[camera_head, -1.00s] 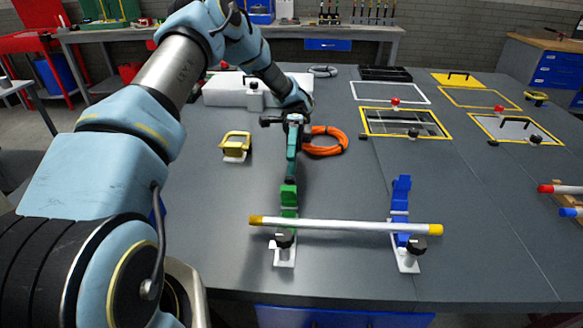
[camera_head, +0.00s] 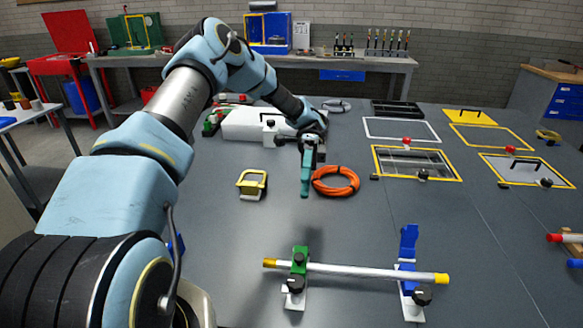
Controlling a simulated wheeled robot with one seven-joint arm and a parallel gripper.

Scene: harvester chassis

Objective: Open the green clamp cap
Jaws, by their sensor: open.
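The green clamp (camera_head: 300,262) stands near the table front at the left end of a silver rod (camera_head: 370,272). Its cap appears folded down across the rod, with a black knob on it. Another black knob shows lower, at its white foot. A blue clamp (camera_head: 408,243) holds the rod's right side; its cap stands upright behind the rod. My gripper (camera_head: 306,190) is open and empty, above the table behind the green clamp and clear of it. One finger hides part of the other, so the gap between them is hard to see.
An orange cable coil (camera_head: 335,181) lies right of my gripper. A yellow-framed clamp (camera_head: 251,184) stands to its left. A white block (camera_head: 252,124) is behind. Yellow-framed panels (camera_head: 416,162) lie at the right. The table between gripper and clamps is clear.

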